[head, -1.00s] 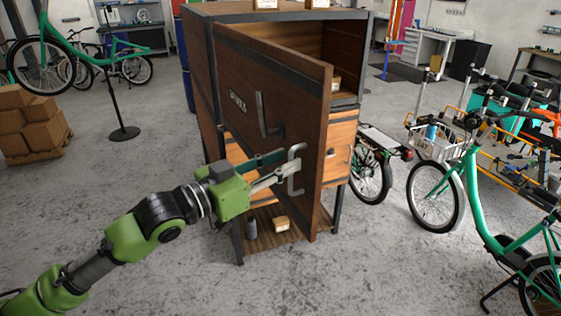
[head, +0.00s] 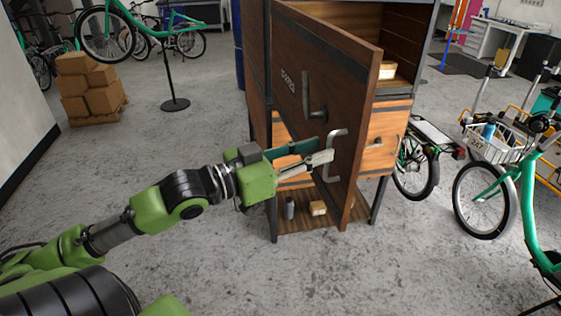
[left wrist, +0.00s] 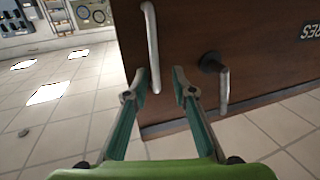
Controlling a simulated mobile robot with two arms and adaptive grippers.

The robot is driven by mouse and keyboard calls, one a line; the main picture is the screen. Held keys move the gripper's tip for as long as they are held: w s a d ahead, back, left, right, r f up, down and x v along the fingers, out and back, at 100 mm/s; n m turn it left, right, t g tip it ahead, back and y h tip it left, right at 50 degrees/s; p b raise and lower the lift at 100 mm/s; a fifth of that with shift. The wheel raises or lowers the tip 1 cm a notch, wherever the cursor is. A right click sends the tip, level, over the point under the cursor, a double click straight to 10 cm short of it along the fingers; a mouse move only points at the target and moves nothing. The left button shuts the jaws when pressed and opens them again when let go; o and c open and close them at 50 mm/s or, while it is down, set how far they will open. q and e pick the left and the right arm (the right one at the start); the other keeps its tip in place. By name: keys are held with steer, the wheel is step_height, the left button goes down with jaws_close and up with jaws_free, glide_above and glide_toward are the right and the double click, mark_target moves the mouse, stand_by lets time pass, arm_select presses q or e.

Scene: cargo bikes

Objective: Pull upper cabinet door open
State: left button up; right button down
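The upper cabinet door (head: 335,85) is a dark brown panel with a label, standing swung out from the cabinet (head: 266,60). It bears a pale D-shaped pull handle (head: 341,136) near its lower free corner and a lever handle (head: 306,92). My left gripper (head: 325,157) is at the pull handle. In the left wrist view, the fingers of my left gripper (left wrist: 160,80) are apart, with the lower end of the pull handle (left wrist: 152,45) showing between their tips; I see no firm grip. The lever handle (left wrist: 223,88) is right of the fingers. My right gripper is not in view.
The upper compartment (head: 405,45) shows behind the door. A lower orange-brown front (head: 385,130) and a bottom shelf (head: 300,222) are below. Bikes (head: 485,200) stand to the right; stacked boxes (head: 90,90) stand at back left. The floor at left is clear.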

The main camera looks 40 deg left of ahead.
arm_select(q)
steer(key=v, duration=0.7)
steer(key=shift+s, duration=0.3)
stand_by(0.8)
steer(key=shift+a, duration=0.1)
